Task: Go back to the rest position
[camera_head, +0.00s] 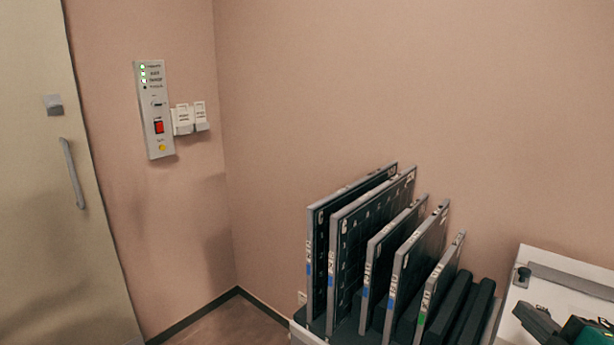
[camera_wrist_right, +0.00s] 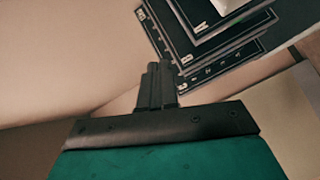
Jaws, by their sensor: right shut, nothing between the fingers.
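My right gripper (camera_head: 533,318) comes in at the bottom right corner of the head view, dark with a green body behind it. In the right wrist view its two dark fingers (camera_wrist_right: 160,85) are together with nothing between them. The dark panels (camera_head: 372,255) stand upright in a rack to the left of it, apart from the fingers. In the wrist view the panels' edges (camera_wrist_right: 205,40) show beyond the fingertips. My left gripper is in neither view.
A white board with a grey clip or bar (camera_head: 570,280) lies behind my right gripper. A pale door (camera_head: 50,200) with a handle is at the left. A control panel (camera_head: 155,110) with a red switch is on the wall. Floor (camera_head: 215,320) shows clear at the bottom middle.

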